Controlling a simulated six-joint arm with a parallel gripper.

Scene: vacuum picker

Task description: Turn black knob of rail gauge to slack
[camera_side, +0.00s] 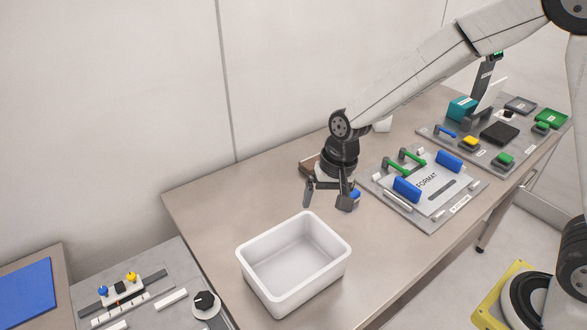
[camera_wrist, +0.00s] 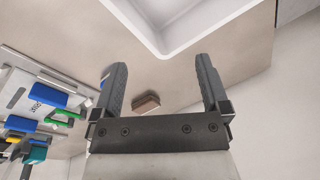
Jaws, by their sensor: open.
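The rail gauge (camera_side: 124,290) is at the lower left in the side view, on a grey panel: a dark rail with a white carriage. The carriage bears a blue knob (camera_side: 103,291), a small black piece (camera_side: 120,287) and a yellow knob (camera_side: 131,277). A larger round black knob (camera_side: 205,301) with a pale mark sits on a light round base to the right of the rail. I cannot tell its setting. My gripper (camera_side: 326,196) is open and empty above the table, well to the right of the gauge. Its fingers (camera_wrist: 161,64) are spread in the wrist view, which does not show the gauge.
A white bin (camera_side: 258,252) stands between my gripper and the gauge; its rim shows in the wrist view (camera_wrist: 166,51). A brown block (camera_side: 311,167) is behind my gripper. A format plate (camera_side: 447,207) with blue and green handles lies right. A blue pad (camera_side: 24,292) is far left.

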